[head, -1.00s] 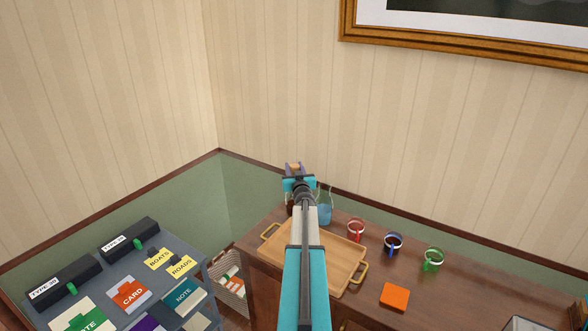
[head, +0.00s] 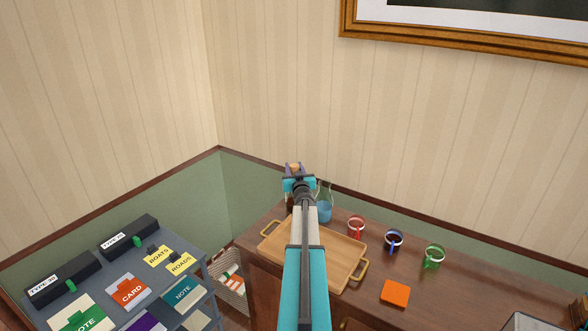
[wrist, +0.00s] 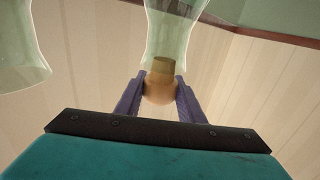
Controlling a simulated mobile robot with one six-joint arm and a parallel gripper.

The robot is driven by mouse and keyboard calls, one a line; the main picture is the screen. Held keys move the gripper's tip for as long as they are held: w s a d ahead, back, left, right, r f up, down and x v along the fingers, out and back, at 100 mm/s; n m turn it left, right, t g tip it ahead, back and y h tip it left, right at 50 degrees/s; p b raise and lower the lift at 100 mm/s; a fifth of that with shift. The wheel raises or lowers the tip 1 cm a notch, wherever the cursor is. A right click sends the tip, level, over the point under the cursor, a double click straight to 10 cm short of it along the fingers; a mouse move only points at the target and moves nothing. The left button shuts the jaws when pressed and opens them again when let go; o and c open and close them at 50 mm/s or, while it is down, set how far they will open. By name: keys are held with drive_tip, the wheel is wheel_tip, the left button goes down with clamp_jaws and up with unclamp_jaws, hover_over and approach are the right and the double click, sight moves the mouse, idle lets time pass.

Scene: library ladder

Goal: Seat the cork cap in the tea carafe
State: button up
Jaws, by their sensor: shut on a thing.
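My gripper (head: 294,172) is at the end of the outstretched arm, above the back left of the desk. In the wrist view its purple fingers (wrist: 161,84) are shut on the cork cap (wrist: 160,93), gripping the round tan knob. The cap's darker plug points away from the gripper, toward a clear glass neck (wrist: 172,28). The plug overlaps the flared glass mouth; I cannot tell whether it is inside. A carafe with dark brown contents (head: 289,206) stands behind my arm, mostly hidden. A carafe with blue liquid (head: 324,212) stands just right of it.
A second glass vessel (wrist: 18,55) shows at the left in the wrist view. A wooden tray (head: 335,258) lies under my arm.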

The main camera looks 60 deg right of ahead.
drive_tip(key=shift+f+b, duration=0.55)
drive_tip(key=shift+f, duration=0.3)
drive_tip(key=o, duration=1.1)
drive_tip(key=shift+s, duration=0.1)
drive_tip(key=b+v, duration=0.3)
drive_tip(key=v, duration=1)
drive_tip(key=shift+s+a, duration=0.15)
drive_tip(key=shift+a, duration=0.15)
idle(0.8)
